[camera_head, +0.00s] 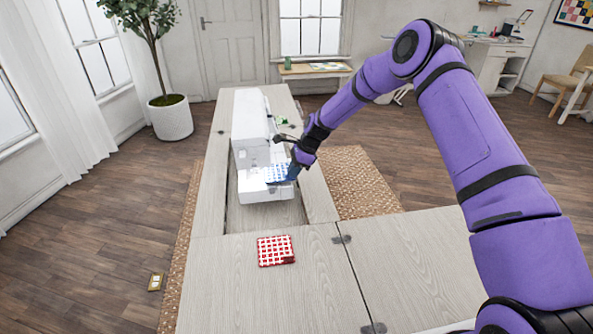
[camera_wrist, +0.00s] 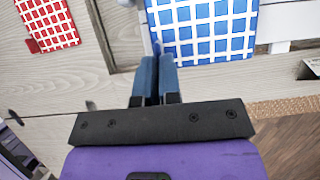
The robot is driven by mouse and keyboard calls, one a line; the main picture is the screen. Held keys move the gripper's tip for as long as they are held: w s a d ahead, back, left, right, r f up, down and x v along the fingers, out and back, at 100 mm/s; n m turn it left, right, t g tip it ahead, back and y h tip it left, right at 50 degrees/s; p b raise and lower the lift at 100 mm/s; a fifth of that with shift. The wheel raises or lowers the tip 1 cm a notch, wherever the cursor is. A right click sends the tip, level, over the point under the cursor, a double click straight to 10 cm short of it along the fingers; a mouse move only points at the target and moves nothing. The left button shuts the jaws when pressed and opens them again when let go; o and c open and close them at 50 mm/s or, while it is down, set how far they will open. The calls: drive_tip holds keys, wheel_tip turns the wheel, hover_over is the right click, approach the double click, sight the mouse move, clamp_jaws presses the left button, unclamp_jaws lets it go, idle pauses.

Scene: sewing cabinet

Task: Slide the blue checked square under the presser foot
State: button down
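The blue checked square (camera_head: 278,174) lies flat at the right front of the white sewing machine (camera_head: 252,125), on or just over its bed. It also shows large in the wrist view (camera_wrist: 207,30). My gripper (camera_head: 294,166) is at its right edge in the head view. In the wrist view my gripper's blue fingers (camera_wrist: 157,68) are close together at the square's near left corner, with a small blue raised part between the tips. They look shut on it. The presser foot cannot be made out; the machine's head and my gripper crowd that spot.
A red checked square (camera_head: 273,250) lies on the wooden cabinet top (camera_head: 220,290) in front of the machine; it shows in the wrist view (camera_wrist: 48,22). A small green item (camera_head: 283,121) sits right of the machine. The front cabinet top is mostly clear.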

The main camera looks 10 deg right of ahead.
sight(272, 181)
drive_tip(key=shift+s+a+f, duration=0.1)
drive_tip(key=shift+s+a, duration=0.1)
drive_tip(key=shift+a, duration=1.7)
drive_tip(key=shift+a+r, duration=0.25)
drive_tip(key=shift+a, duration=0.75)
drive_tip(key=c, duration=1.2)
unclamp_jaws()
